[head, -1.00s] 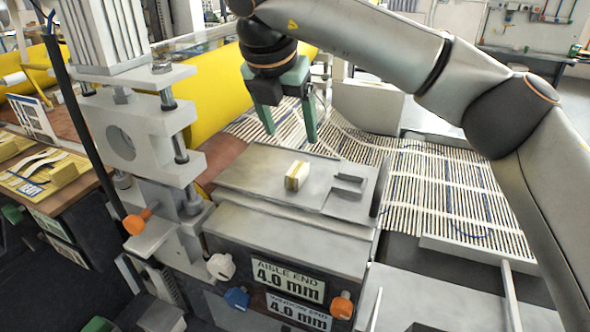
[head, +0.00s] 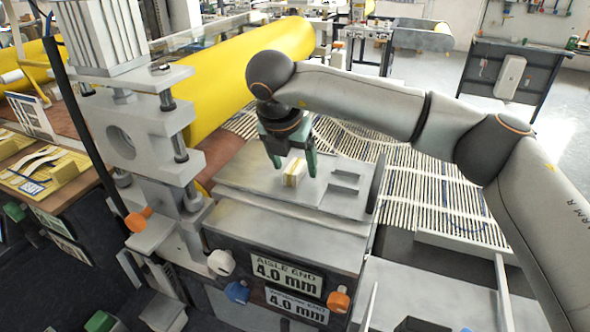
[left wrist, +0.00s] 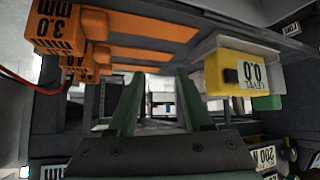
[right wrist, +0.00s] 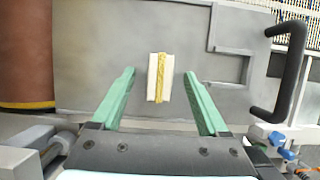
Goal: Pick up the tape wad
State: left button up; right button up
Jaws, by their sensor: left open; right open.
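The tape wad (head: 294,172) is a small white block with a yellow band, lying on the grey metal plate (head: 245,174) of the machine. My right gripper (head: 293,166) is open just above and around it, fingers pointing down. In the right wrist view the tape wad (right wrist: 160,78) lies between and just beyond the tips of the open right gripper (right wrist: 158,76), touching neither finger. My left gripper is not in the head view. In the left wrist view the left gripper (left wrist: 158,78) is open and empty, facing a rack.
A black handle (right wrist: 290,72) stands up at the plate's right side, beside a stepped cutout. A yellow roller (head: 240,70) lies behind the plate, and a slatted conveyor (head: 430,185) to its right. The left gripper faces orange blocks (left wrist: 120,50) and a yellow block (left wrist: 240,73).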

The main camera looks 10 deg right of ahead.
jog(key=shift+c, duration=0.2)
grip_shut()
dwell(0.3)
jog(key=shift+r, duration=0.15)
